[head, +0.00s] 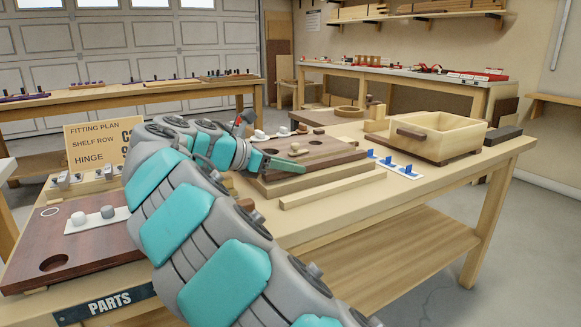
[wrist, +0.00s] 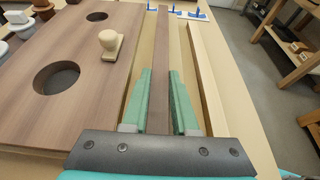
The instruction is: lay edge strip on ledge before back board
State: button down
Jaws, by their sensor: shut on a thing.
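My gripper (wrist: 160,76) is shut on a dark brown edge strip (wrist: 162,35), which runs lengthwise between its green fingers and away from me in the wrist view. To the left, a brown board (wrist: 100,37) with round holes and a pale wooden knob (wrist: 108,43) runs beside the strip. Pale wood shows on both sides of the strip, with a pale bar (wrist: 205,75) to its right. In the head view, my gripper (head: 285,165) is low at the near side of the brown board (head: 335,150). I cannot tell whether the strip touches the pale wood below. Which piece is the back board is unclear.
Blue pieces on white plates (head: 395,164) stand right of the board. A pale wooden box (head: 440,135) with a brown handle sits behind them. At the left are a dark red-brown panel (head: 110,245) with a hole and a fitting-plan sign (head: 95,145). The bench's front right is clear.

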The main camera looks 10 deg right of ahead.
jog(key=shift+f, duration=0.1)
jog(key=c, duration=0.7)
grip_release()
jog(key=shift+a+r, duration=0.2)
jog(key=p+v, duration=0.1)
jog(key=v, duration=0.8)
jog(key=shift+r, duration=0.2)
jog(key=shift+p+v, duration=0.9)
jog(key=shift+v, duration=0.35)
jog(key=shift+s+f, duration=0.1)
jog(key=shift+f, duration=0.05)
